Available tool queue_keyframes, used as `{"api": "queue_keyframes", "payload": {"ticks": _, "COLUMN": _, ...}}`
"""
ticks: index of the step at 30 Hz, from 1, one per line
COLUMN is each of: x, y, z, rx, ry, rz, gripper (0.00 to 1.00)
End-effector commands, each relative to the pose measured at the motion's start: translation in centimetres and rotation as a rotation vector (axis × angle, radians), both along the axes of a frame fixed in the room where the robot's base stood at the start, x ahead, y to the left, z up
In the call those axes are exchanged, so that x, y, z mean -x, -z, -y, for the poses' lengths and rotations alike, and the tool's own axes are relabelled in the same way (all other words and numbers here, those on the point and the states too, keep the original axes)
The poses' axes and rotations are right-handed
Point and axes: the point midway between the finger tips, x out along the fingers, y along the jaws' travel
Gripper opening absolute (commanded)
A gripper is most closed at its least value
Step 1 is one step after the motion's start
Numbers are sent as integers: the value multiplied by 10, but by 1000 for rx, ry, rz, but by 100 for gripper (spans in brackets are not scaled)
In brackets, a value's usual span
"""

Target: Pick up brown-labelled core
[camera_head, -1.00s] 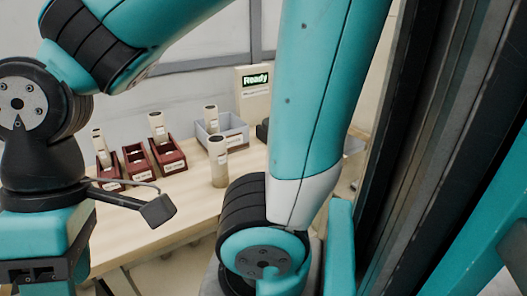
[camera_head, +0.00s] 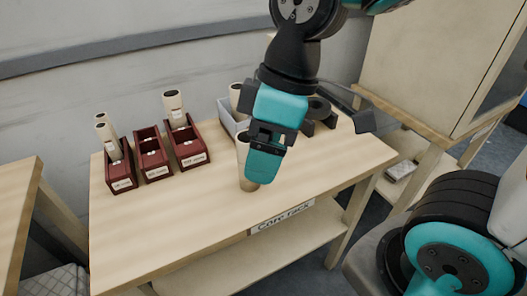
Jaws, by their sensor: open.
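A pale cardboard core (camera_head: 242,152) stands upright on the wooden table, its lower part and label mostly hidden behind my gripper (camera_head: 266,152). My gripper is open, pointing down, in front of and overlapping this core in the picture; I cannot tell whether it touches it. Another core (camera_head: 236,97) stands in the grey bin (camera_head: 225,118) behind. One core (camera_head: 175,106) leans in the right red box (camera_head: 192,158), and two more (camera_head: 107,138) are in the left red box (camera_head: 121,182). I cannot make out which core has a brown label.
A middle red box (camera_head: 152,168) appears to hold no tall core. A cabinet (camera_head: 425,60) stands at right.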

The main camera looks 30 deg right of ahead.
Motion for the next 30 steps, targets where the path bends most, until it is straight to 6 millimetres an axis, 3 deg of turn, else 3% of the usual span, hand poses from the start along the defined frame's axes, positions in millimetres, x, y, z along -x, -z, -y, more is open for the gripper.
{"api": "queue_keyframes", "payload": {"ticks": 1, "x": -18, "y": -16, "z": 3, "rx": 32, "ry": -109, "rz": 31, "gripper": 82}}
{"api": "queue_keyframes", "payload": {"ticks": 3, "x": -42, "y": -27, "z": 9, "rx": 81, "ry": -291, "rz": 75, "gripper": 82}}
{"api": "queue_keyframes", "payload": {"ticks": 9, "x": -102, "y": -47, "z": 25, "rx": 195, "ry": -786, "rz": 147, "gripper": 82}}
{"api": "queue_keyframes", "payload": {"ticks": 13, "x": -127, "y": -52, "z": 32, "rx": 235, "ry": -1018, "rz": 159, "gripper": 82}}
{"api": "queue_keyframes", "payload": {"ticks": 17, "x": -140, "y": -53, "z": 37, "rx": 253, "ry": -1151, "rz": 158, "gripper": 82}}
{"api": "queue_keyframes", "payload": {"ticks": 23, "x": -143, "y": -29, "z": 38, "rx": 256, "ry": -1199, "rz": 154, "gripper": 82}}
{"api": "queue_keyframes", "payload": {"ticks": 30, "x": -142, "y": 26, "z": 38, "rx": 254, "ry": -1198, "rz": 154, "gripper": 82}}
